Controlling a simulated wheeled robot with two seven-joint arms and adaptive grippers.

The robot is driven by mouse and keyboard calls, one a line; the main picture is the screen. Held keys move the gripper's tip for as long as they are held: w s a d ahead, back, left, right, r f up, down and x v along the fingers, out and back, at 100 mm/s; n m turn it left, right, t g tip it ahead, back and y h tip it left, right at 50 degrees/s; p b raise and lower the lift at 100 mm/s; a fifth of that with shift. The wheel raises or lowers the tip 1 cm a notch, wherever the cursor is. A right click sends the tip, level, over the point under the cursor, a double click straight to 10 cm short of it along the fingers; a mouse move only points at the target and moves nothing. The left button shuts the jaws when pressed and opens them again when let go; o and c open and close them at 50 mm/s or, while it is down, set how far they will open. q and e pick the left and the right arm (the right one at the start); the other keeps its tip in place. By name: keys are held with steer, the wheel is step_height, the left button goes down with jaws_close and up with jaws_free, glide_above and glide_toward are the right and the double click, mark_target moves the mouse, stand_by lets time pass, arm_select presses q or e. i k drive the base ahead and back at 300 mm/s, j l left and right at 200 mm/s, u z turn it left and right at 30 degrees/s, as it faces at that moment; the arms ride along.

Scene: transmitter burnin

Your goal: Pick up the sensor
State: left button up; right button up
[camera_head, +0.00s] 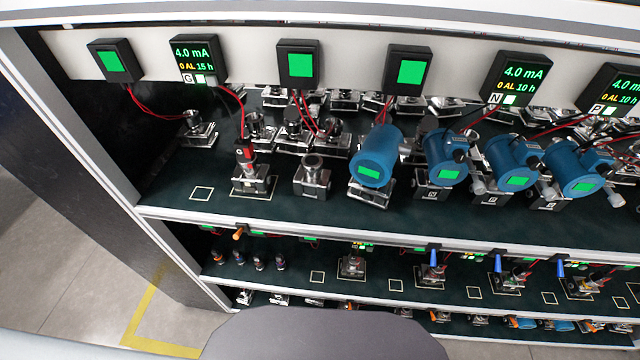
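No part is marked as the sensor, so I cannot tell which one the task means. Several blue round-bodied transmitters with green screens sit on metal mounts on the upper shelf; the leftmost blue transmitter (376,155) is tilted toward me, and another blue transmitter (445,158) is right of it. A small device with a red top (246,160) stands upright on a metal mount inside a white outlined square at the left. A bare metal mount (312,176) stands between it and the leftmost blue transmitter. Neither gripper shows in this view.
Black display boxes line the back rail, including one reading 4.0 mA (195,60), with red wires hanging down. An empty white square (202,193) marks free room at the upper shelf's left. The lower shelf (377,267) holds smaller parts. A grey upright panel (75,165) bounds the left.

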mark_target(310, 180)
steer(key=l+u, duration=0.1)
steer(key=l, duration=0.3)
steer(key=k+l+u, duration=0.1)
steer(key=l, duration=0.25)
steer(key=k+l+u, duration=0.1)
steer(key=l, duration=0.3)
steer(key=k+l+u, duration=0.1)
steer(key=l, duration=0.25)
steer(key=k+l+u, duration=0.15)
steer(key=l, duration=0.25)
